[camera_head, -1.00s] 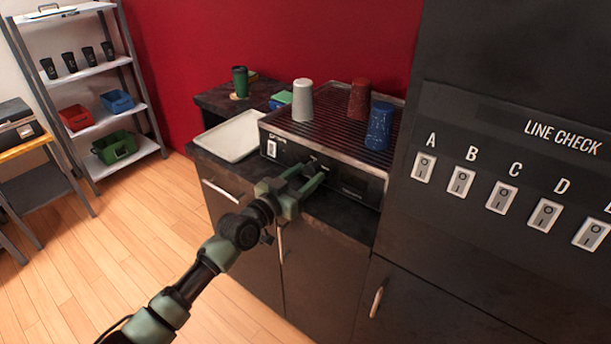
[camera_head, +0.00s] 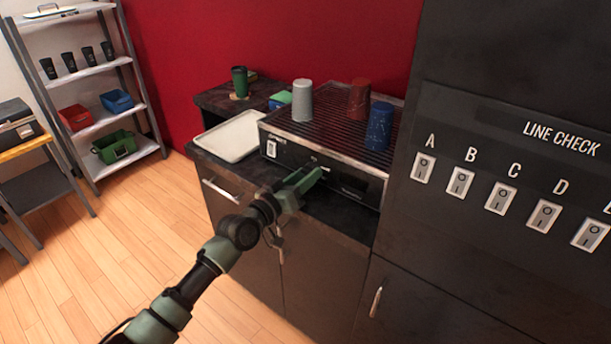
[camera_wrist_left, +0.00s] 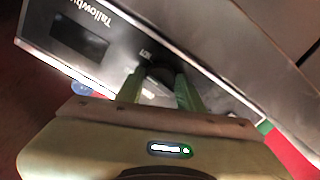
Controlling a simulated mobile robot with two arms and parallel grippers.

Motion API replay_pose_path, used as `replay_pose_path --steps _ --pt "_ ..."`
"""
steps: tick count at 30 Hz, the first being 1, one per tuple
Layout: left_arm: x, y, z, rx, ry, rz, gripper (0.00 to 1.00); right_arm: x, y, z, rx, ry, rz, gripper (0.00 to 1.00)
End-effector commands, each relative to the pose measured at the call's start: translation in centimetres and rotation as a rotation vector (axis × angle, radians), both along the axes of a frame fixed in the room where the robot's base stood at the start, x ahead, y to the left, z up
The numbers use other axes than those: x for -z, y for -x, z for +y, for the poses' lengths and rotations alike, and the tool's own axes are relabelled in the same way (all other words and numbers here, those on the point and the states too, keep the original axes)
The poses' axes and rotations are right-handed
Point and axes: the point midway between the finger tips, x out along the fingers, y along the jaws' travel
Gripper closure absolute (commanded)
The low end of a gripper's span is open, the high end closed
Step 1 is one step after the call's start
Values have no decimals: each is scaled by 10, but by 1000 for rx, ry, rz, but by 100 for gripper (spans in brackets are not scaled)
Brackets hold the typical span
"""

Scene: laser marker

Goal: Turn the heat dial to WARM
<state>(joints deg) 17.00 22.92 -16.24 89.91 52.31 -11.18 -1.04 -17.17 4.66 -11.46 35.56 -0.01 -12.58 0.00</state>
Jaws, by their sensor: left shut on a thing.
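The warmer (camera_head: 345,165) is a dark box with a ribbed top and a metal-edged front panel. It stands on the counter. My left gripper (camera_head: 316,173) is at the middle of that panel, and its fingers hide the heat dial in the head view. In the left wrist view, the dark round dial (camera_wrist_left: 159,74) sits between the two green fingers (camera_wrist_left: 160,88), which are shut on it. Small lettering shows beside the dial, too small to read surely, so I cannot tell its setting. My right gripper is in neither view.
Grey, red and blue cups (camera_head: 379,126) stand upside down on the warmer. A white switch (camera_head: 271,149) is on its panel's left. A white tray (camera_head: 230,137) lies left of it. A tall dark cabinet with lettered switches (camera_head: 460,182) closes off the right side.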

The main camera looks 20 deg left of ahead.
Motion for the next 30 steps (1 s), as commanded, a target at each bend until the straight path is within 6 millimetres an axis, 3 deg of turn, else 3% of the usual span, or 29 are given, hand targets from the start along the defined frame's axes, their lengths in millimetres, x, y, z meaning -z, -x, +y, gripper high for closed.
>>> replay_pose_path --steps 15,30 --pt "-1 0 0 0 419 151 100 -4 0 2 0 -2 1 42" --pt "-1 0 0 -2 580 209 100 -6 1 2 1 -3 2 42"
